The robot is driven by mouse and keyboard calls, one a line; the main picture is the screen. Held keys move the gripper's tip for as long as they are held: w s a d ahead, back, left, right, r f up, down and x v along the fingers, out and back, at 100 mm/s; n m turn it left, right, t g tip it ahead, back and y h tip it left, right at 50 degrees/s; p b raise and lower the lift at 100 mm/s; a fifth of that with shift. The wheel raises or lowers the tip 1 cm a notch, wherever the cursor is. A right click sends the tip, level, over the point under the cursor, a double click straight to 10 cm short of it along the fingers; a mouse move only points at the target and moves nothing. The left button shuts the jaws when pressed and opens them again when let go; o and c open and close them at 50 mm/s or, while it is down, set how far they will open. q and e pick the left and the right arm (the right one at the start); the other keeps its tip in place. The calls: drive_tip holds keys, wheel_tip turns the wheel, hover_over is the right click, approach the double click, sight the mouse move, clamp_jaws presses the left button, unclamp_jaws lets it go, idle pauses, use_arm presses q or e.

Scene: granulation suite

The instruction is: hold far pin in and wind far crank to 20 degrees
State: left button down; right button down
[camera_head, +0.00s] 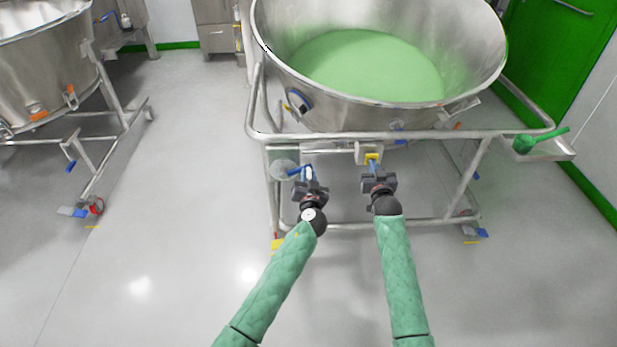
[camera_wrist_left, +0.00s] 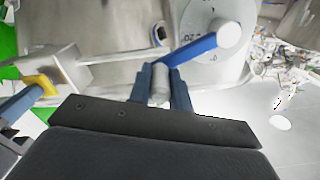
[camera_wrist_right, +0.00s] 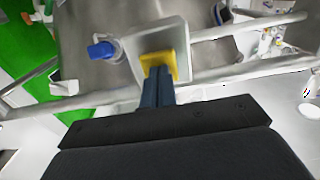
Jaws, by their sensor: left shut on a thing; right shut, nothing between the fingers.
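The crank has a blue arm (camera_wrist_left: 195,48), a pale hub (camera_wrist_left: 229,34) and a grey handle (camera_wrist_left: 160,86), in front of a numbered dial (camera_wrist_left: 212,16). The dial also shows in the head view (camera_head: 283,168). My left gripper (camera_head: 309,178) has its fingers on both sides of the grey handle and is shut on it. The yellow pin (camera_wrist_right: 157,63) sits in a grey bracket (camera_wrist_right: 178,35); it also shows in the head view (camera_head: 371,158). My right gripper (camera_head: 375,174) is shut and empty, its fingertips at the pin's face, seemingly touching. The fingertips hide part of the pin.
A large steel bowl (camera_head: 272,58) of green material stands in a tubular frame (camera_head: 400,135) above both grippers. Another bowl (camera_head: 50,70) stands at the left. The floor between them is clear.

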use_arm(q)
drive_tip(key=shift+r, duration=0.1)
use_arm(e)
drive_tip(key=s, duration=0.7)
drive_tip(key=shift+s, duration=0.4)
idle(0.5)
use_arm(q)
drive_tip(key=c, duration=1.1)
unclamp_jaws()
drive_tip(key=shift+s, duration=0.3)
drive_tip(key=s, duration=0.9)
drive_tip(key=shift+s, duration=0.2)
